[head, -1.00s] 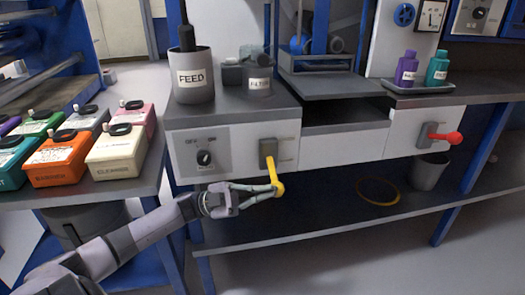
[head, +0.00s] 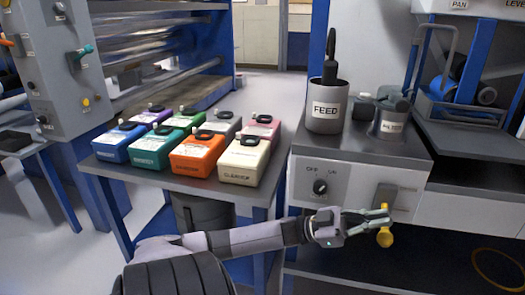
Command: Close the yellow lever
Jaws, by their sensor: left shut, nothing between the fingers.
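The yellow lever (head: 385,238) hangs below its grey mount (head: 384,196) on the front of the white panel. Its rounded yellow end shows just under my left gripper, whose fingers hide part of its shaft. My left gripper (head: 386,216) is shut with nothing held, in front of the panel, its tips overlapping the lever in the picture. I cannot tell whether they touch it. My right gripper is not in view.
A dark dial (head: 320,187) marked OFF and ON is left of the lever. A FEED pot (head: 326,110) and a FILTER can (head: 391,124) stand above. Several colored jugs, including a cream one (head: 245,161), fill the side table at left. A yellow ring (head: 497,268) lies on the shelf below.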

